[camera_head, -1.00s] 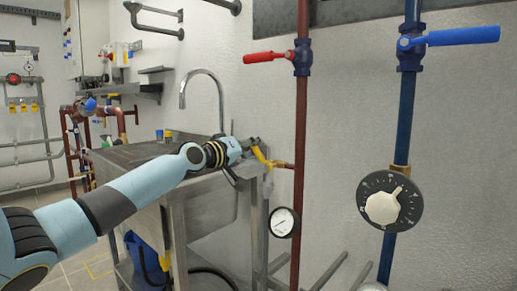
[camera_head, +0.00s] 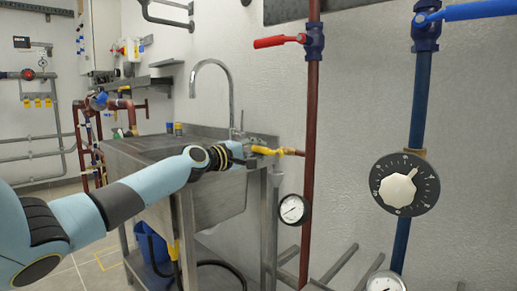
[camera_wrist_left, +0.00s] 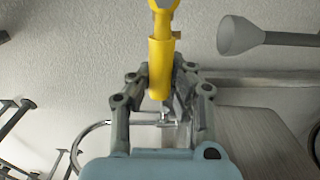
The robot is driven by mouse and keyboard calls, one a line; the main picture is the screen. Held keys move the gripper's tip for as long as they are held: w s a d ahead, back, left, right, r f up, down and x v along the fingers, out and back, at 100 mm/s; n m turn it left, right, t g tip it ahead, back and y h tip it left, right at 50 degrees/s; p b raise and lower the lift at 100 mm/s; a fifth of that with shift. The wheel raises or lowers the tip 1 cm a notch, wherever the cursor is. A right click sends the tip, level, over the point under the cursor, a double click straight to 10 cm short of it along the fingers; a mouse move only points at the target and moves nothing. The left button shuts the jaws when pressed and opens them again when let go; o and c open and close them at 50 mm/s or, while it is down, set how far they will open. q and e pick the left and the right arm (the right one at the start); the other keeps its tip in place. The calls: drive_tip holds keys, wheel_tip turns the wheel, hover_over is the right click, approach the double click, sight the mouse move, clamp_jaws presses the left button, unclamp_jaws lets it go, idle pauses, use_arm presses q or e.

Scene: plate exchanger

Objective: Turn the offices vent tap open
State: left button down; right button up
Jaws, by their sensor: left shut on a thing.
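The vent tap is a small brass fitting on the red pipe with a yellow lever (camera_head: 264,150). The lever lies nearly level along the line of its short brass branch. My left gripper (camera_head: 246,157) is at the lever's free end, left of the red pipe. In the left wrist view the yellow lever (camera_wrist_left: 161,62) runs down between the two fingers of my left gripper (camera_wrist_left: 162,82), which are shut on it. My right gripper is in neither view.
A grey funnel (camera_head: 276,177) sits just below the tap. A pressure gauge (camera_head: 293,209) and a red-handled valve (camera_head: 313,40) are on the red pipe (camera_head: 309,120). The blue pipe with a dial (camera_head: 404,184) stands right. A steel sink (camera_head: 218,205) is behind my arm.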

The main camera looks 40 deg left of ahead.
use_arm(q)
drive_tip(key=shift+f, duration=0.25)
drive_tip(key=shift+n, duration=0.3)
